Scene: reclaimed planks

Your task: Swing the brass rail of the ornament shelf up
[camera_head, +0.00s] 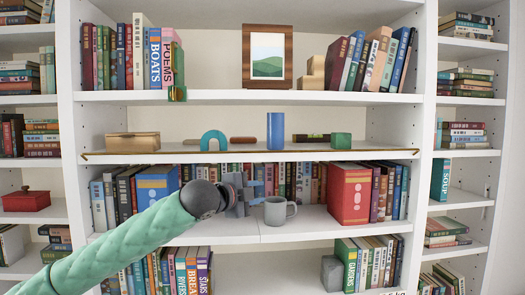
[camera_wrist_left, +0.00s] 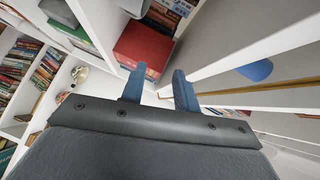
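The brass rail (camera_head: 250,152) runs low along the front edge of the ornament shelf (camera_head: 180,158), with its ends near the side posts. In the left wrist view the rail (camera_wrist_left: 228,91) is a thin brass line right of the fingers. My left gripper (camera_head: 259,189) is below the ornament shelf, in front of the book row. In the left wrist view its two blue fingers (camera_wrist_left: 158,84) are apart with nothing between them, so it is open and apart from the rail. My right gripper is not in view.
A blue cylinder (camera_head: 275,131), teal arch (camera_head: 213,140), green cube (camera_head: 341,141) and wooden box (camera_head: 133,142) stand behind the rail. A grey mug (camera_head: 277,212) stands close to my left gripper on the shelf below, left of a red box (camera_head: 349,194).

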